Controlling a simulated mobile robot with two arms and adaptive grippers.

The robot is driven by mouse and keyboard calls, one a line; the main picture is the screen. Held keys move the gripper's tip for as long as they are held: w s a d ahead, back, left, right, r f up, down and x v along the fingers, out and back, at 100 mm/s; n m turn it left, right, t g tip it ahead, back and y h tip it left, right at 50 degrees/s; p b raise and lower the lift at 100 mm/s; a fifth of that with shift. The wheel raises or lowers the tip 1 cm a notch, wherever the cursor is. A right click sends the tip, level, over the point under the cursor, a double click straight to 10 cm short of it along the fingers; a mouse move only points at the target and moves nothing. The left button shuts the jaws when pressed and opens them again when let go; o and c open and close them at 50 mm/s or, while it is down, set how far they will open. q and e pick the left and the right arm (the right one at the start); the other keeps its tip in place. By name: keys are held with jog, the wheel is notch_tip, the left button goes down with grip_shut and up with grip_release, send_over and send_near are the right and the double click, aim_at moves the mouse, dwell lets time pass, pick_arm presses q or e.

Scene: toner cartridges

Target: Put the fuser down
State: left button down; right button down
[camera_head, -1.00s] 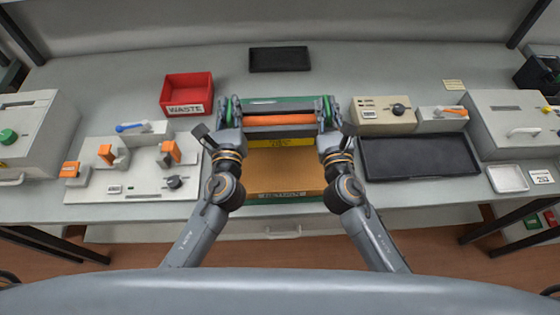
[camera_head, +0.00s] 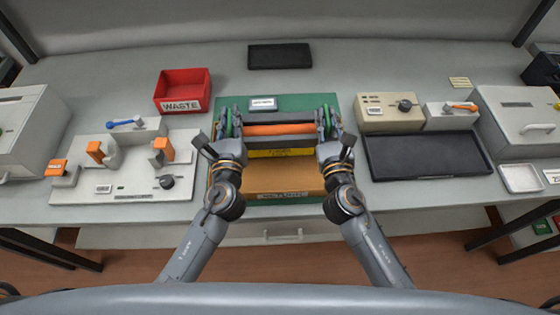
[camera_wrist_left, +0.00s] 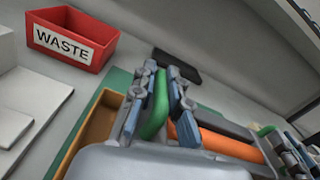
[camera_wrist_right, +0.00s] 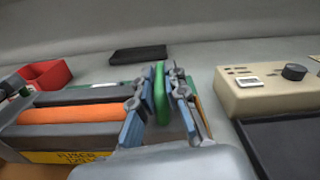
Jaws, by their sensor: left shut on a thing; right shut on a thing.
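The fuser (camera_head: 277,129) is a dark grey bar with an orange roller, a yellow label on its front and a green handle at each end. It is over the green mat (camera_head: 305,104) and a brown tray (camera_head: 280,177); whether it touches them I cannot tell. My left gripper (camera_head: 231,122) is shut on its left green handle (camera_wrist_left: 155,106). My right gripper (camera_head: 326,122) is shut on its right green handle (camera_wrist_right: 160,95). The orange roller also shows in the left wrist view (camera_wrist_left: 228,145) and the right wrist view (camera_wrist_right: 70,113).
A red WASTE bin (camera_head: 183,92) stands at the back left, a small black tray (camera_head: 279,56) at the back. A white fixture board (camera_head: 130,185) is left. A beige box (camera_head: 389,112) and a large black tray (camera_head: 428,156) are right.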

pick_arm(q)
jog(key=shift+d+f+b, duration=0.1)
jog(key=shift+f+b, duration=0.3)
jog(key=shift+b, duration=0.05)
pick_arm(e)
jog(key=shift+a+f, duration=0.15)
jog(key=shift+f, duration=0.45)
pick_arm(q)
jog(key=c, duration=1.7)
grip_release()
jog(key=shift+f, duration=0.1)
pick_arm(e)
jog(key=c, duration=1.7)
grip_release()
jog(key=shift+s+f, duration=0.1)
jog(key=shift+f, duration=0.05)
pick_arm(q)
jog(key=o, duration=0.4)
jog(key=shift+c, duration=0.2)
pick_arm(e)
jog(key=o, duration=0.3)
pick_arm(q)
jog(key=shift+s, duration=0.1)
pick_arm(e)
jog(key=shift+o, duration=0.2)
